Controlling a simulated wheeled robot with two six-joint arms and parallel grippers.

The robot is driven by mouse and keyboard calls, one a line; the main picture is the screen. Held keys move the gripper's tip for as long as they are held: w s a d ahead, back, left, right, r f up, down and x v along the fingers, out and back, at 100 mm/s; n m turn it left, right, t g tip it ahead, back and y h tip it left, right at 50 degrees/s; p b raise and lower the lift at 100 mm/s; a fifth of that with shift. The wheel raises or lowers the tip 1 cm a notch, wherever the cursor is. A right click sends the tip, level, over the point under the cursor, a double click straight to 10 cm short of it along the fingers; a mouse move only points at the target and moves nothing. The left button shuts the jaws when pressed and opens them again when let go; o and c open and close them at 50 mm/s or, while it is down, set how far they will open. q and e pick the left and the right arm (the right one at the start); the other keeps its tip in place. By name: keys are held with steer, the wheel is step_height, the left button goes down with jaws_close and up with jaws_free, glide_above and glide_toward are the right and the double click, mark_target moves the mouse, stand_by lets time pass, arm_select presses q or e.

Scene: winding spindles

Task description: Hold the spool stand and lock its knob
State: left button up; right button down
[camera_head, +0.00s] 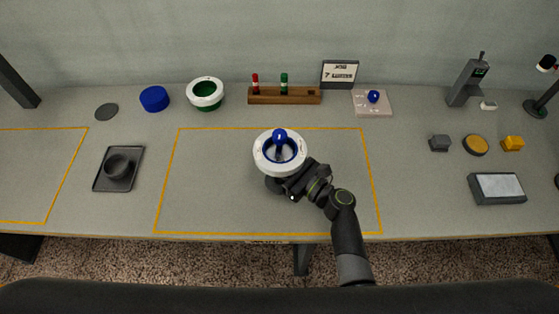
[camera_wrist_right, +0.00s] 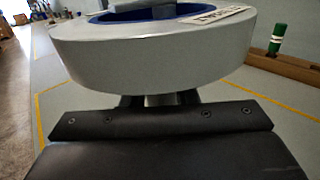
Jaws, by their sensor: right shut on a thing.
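A white spool (camera_head: 262,162) with a blue inner ring sits on the spool stand inside the orange-outlined area. A blue knob (camera_head: 280,136) tops the stand's dark centre post, above the spool. My right gripper (camera_head: 283,183) reaches in from the front, just below the spool. In the right wrist view the spool (camera_wrist_right: 150,62) hangs over the jaws, and the grey post of the stand (camera_wrist_right: 158,100) shows between two dark fingers. The gripper is shut on the stand. The spool hides most of the stand. My left gripper is in neither view.
A black tray (camera_head: 131,178) lies left. The outlined area is clear around the spool.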

steer(key=shift+f+b, duration=0.55)
stand_by(0.9)
